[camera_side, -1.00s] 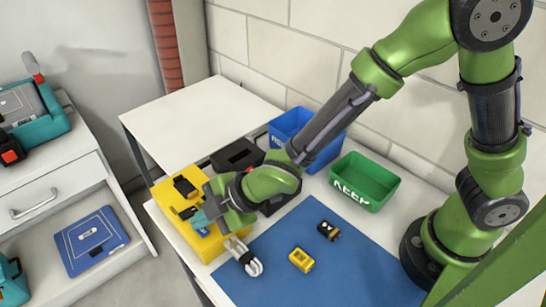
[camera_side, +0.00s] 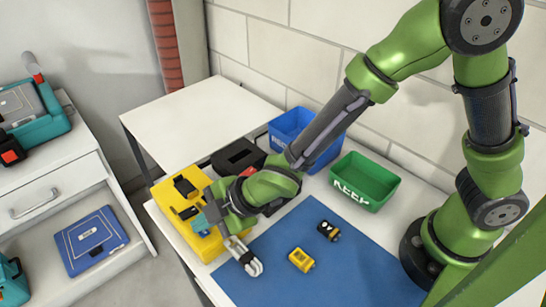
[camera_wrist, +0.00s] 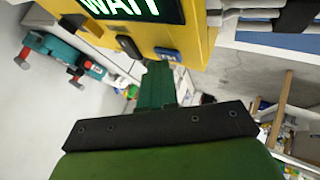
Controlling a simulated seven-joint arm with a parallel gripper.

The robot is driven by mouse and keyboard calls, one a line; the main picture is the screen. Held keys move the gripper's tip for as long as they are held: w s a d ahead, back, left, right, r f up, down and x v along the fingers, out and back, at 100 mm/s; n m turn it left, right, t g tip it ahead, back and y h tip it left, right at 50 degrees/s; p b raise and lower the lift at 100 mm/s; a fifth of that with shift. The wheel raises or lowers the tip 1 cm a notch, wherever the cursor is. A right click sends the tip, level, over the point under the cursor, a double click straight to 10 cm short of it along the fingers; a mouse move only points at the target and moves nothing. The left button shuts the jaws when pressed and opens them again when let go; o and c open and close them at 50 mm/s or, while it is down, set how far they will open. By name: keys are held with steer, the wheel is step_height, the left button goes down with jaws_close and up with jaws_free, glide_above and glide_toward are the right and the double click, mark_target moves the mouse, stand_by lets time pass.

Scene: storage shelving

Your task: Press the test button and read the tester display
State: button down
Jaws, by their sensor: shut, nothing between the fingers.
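The yellow tester (camera_side: 166,193) stands at the left end of the bench, with black parts on top. In the wrist view its yellow housing (camera_wrist: 200,40) fills the top. Its dark display (camera_wrist: 172,10) is cut off by the frame edge and shows green letters that look like "WAIT". A blue button (camera_wrist: 168,54) with small white lettering sits below the display, beside a black part (camera_wrist: 128,46). My gripper (camera_wrist: 158,68) is shut and empty, its fingertips right at the blue button. I cannot tell whether they touch it. In the side view my gripper (camera_side: 205,219) is over the tester's front.
A blue mat (camera_side: 335,280) holds a yellow block (camera_side: 301,260) and a black-and-yellow block (camera_side: 328,230). A white looped part (camera_side: 246,260) lies at the mat's left edge. Blue (camera_side: 287,125) and green (camera_side: 365,182) bins stand behind. A drawer unit (camera_side: 60,180) is at left.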

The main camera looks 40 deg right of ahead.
mark_target(207, 231)
stand_by(0.5)
steer(key=shift+r, duration=0.75)
steer(key=shift+r, duration=2.5)
